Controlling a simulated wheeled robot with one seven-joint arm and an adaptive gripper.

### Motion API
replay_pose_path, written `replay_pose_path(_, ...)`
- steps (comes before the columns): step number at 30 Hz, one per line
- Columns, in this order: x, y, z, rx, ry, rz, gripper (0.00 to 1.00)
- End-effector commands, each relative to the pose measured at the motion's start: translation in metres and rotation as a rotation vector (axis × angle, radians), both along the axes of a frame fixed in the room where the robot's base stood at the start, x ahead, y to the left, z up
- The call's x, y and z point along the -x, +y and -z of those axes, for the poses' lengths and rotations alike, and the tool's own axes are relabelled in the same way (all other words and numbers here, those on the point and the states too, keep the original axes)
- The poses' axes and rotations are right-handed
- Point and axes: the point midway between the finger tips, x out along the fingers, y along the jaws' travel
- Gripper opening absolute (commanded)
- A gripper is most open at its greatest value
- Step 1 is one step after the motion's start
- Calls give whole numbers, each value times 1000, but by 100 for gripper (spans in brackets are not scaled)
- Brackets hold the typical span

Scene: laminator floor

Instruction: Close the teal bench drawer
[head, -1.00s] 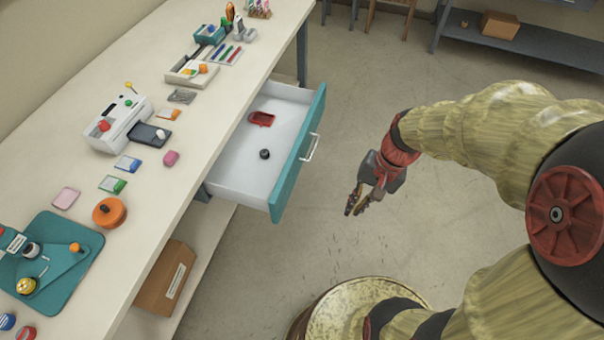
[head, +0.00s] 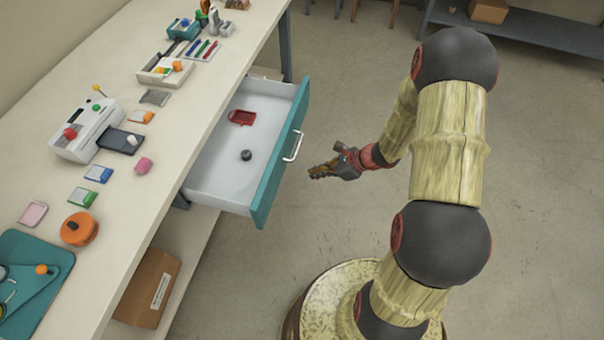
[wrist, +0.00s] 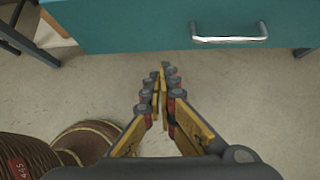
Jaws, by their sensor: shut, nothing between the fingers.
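The teal bench drawer (head: 268,184) is pulled well out from the bench, its white inside showing. A red tray (head: 242,117) and a small dark round object (head: 246,155) lie in it. Its silver handle (head: 293,146) is on the teal front, which also shows across the top of the wrist view (wrist: 150,22) with the handle (wrist: 230,38) at upper right. My gripper (head: 312,172) is shut and empty, in front of the drawer front and a short gap from it, pointing toward it. In the wrist view its fingertips (wrist: 162,72) are together, below and left of the handle, touching nothing.
The cream bench top (head: 120,190) holds a white machine (head: 88,130), an orange round container (head: 79,229), a teal mat (head: 45,270) and small items. A cardboard box (head: 148,288) sits on the lower shelf. Bare floor (head: 350,230) lies before the drawer; a grey shelf stands at the back right.

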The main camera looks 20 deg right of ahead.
Motion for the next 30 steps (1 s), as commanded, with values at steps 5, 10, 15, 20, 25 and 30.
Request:
replay_pose_path(5, -11, 18, 25, 1, 2, -6, 0)
replay_pose_path(10, -25, 38, 49, 0, 1, -6, 0)
replay_pose_path(15, -38, 56, 71, 1, 1, -7, 0)
replay_pose_path(20, -52, 74, 67, 2, -2, -7, 0)
replay_pose_path(25, -59, 83, 65, 2, -1, -6, 0)
replay_pose_path(30, -61, 85, 65, 2, -1, -6, 0)
